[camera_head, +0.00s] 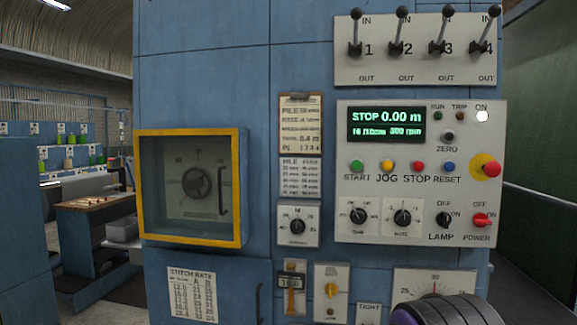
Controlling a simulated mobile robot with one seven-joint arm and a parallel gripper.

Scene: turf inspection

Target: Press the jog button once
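The jog button is a small yellow button (388,166) above the label JOG, on the pale control panel (345,215) at the right of the blue machine. It sits between the green START button (357,166) and the red STOP button (417,167). The blue RESET button (449,168) is further right. The display (385,124) reads STOP 0.00 m. The ON lamp (482,116) is lit white; the RUN and TRIP lamps look dark. Nothing covers the jog button. My gripper is not visible; a grey rounded part at the bottom right looks like my arm.
A red mushroom button (491,169) on yellow is at the panel's right edge. Below are two dials, a LAMP switch (443,220) and a red POWER switch (481,220). Four levers stand above. A yellow-framed window (190,240) is left. A wooden bench (95,203) stands far left.

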